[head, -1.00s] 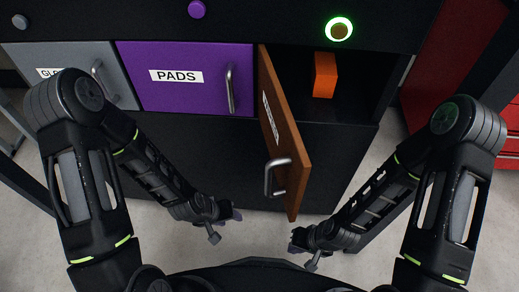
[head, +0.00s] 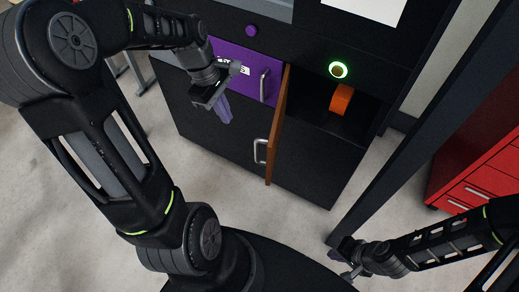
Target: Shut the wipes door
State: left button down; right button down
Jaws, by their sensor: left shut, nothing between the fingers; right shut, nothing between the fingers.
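The brown wipes door (head: 280,128) stands open, swung out from its left edge, and is seen nearly edge-on. Its metal handle (head: 260,151) faces left. Its label is out of sight. The open compartment (head: 312,108) to its right holds an orange box (head: 341,99). My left gripper (head: 224,110) is shut and empty, raised in front of the purple door, left of the wipes door and apart from it. My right gripper (head: 343,264) is shut and empty, low at the right, well away from the door.
The purple door (head: 268,92) is shut and partly hidden by my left arm. A green-lit ring button (head: 338,69) sits above the open compartment, and a purple knob (head: 251,30) above the purple door. A red drawer cabinet (head: 480,160) stands right. Pale floor (head: 215,165) lies free before the cabinet.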

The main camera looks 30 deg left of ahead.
pick_arm(q)
jog(key=shift+s+n, duration=0.35)
jog(key=shift+n, duration=0.05)
pick_arm(e)
jog(key=shift+a, duration=0.15)
pick_arm(q)
jog(key=shift+f, duration=0.1)
jog(key=d+f+p, duration=0.1)
jog(key=d+f, duration=0.5)
jog(key=f, duration=0.3)
jog(key=shift+w+d+f+p, duration=0.15)
jog(key=shift+w+f+p, duration=0.2)
jog(key=shift+w, duration=0.1)
pick_arm(e)
jog(key=shift+r, duration=0.75)
